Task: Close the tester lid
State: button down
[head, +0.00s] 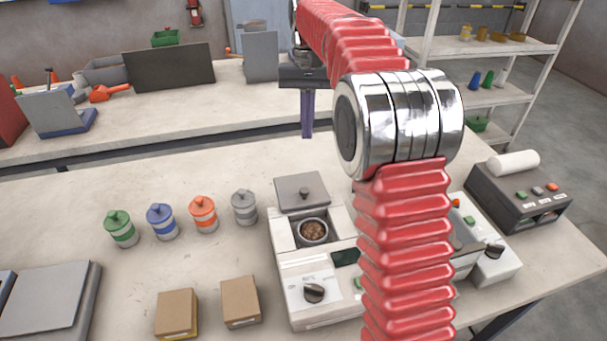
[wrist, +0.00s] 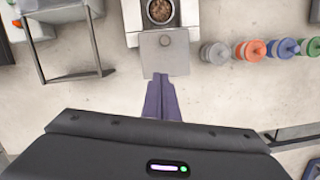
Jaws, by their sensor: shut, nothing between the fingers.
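The tester (head: 309,277) is a white box with a black knob and a dark display. Its grey lid (head: 302,191) with a small knob stands open at the back, and brown pellets show in the round well (head: 313,231). The lid (wrist: 164,52) and well (wrist: 161,11) also show in the wrist view. My gripper (head: 307,134) points down behind the lid, its purple fingers shut and empty. In the wrist view the fingertips (wrist: 160,76) appear close to the lid's rear edge; I cannot tell whether they touch.
Green (head: 120,228), blue (head: 162,221), orange (head: 203,214) and grey (head: 244,207) lidded jars stand left of the tester. Two brown boxes (head: 240,301) lie in front. A second white machine (head: 490,260), partly hidden by my arm, and a dark printer (head: 520,195) stand right.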

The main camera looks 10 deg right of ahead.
jog(key=shift+w+d+f+g, duration=0.15)
jog(key=shift+w+f+g, duration=0.25)
jog(key=shift+w+f, duration=0.8)
jog(key=shift+f, duration=0.15)
send_near(305, 183)
jog(key=x, duration=0.4)
jog(key=shift+d+f, duration=0.1)
jog(key=shift+f, duration=0.35)
jog(key=shift+s+a+r, duration=0.15)
jog(key=shift+s+a, duration=0.1)
jog(key=shift+s, duration=0.55)
jog(key=shift+s+a, duration=0.25)
jog(key=shift+s, duration=0.75)
jog(key=shift+s+a, duration=0.1)
